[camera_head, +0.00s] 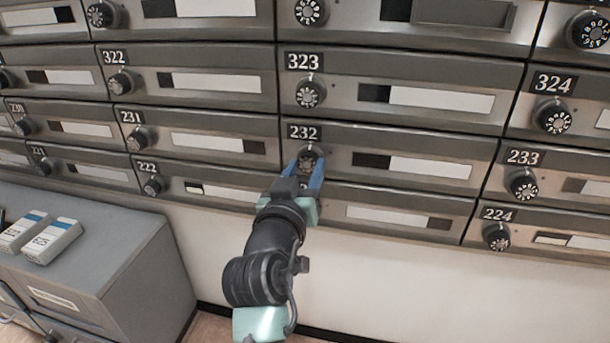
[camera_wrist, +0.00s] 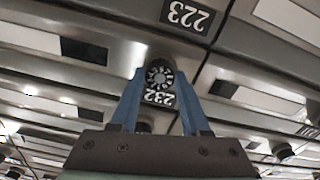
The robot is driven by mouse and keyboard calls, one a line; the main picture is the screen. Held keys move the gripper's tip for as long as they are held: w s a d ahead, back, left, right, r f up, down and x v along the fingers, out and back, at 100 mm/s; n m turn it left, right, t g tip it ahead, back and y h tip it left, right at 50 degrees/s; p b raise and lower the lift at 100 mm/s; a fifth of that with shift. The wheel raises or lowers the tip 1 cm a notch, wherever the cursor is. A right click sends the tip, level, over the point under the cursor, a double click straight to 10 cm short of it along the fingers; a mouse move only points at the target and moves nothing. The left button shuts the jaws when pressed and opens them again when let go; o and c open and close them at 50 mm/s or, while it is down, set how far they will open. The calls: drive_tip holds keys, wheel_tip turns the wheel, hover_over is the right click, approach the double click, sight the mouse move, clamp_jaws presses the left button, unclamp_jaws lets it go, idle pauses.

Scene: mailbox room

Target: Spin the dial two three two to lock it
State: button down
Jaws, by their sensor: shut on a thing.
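The dial of mailbox 232 (camera_head: 309,156) is a round black knob with a pale centre and white marks, under the white-on-black 232 label (camera_head: 305,132). My gripper (camera_head: 307,170) reaches up to it from below, with one blue finger on each side of the knob. In the wrist view, which is upside down, the dial (camera_wrist: 159,74) sits between the tips of my gripper (camera_wrist: 159,80), which is shut on it. The 232 label (camera_wrist: 160,98) shows between the fingers. The mailbox door looks closed. The dial's exact setting is too small to read.
Dials of mailboxes 323 (camera_head: 309,94), 231 (camera_head: 137,139) and 233 (camera_head: 522,185) surround it. The 223 label (camera_wrist: 188,15) shows close by in the wrist view. A grey cabinet (camera_head: 130,265) with two small boxes on top stands at left. Plain wall (camera_head: 420,290) lies below the mailboxes.

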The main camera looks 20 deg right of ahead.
drive_tip(key=shift+m, duration=0.5)
drive_tip(key=shift+c, duration=1.9)
unclamp_jaws()
drive_tip(key=shift+s+a, duration=0.1)
drive_tip(key=p+v, duration=0.3)
drive_tip(key=v, duration=0.9)
drive_tip(key=shift+s+a, duration=0.2)
drive_tip(key=shift+s, duration=0.1)
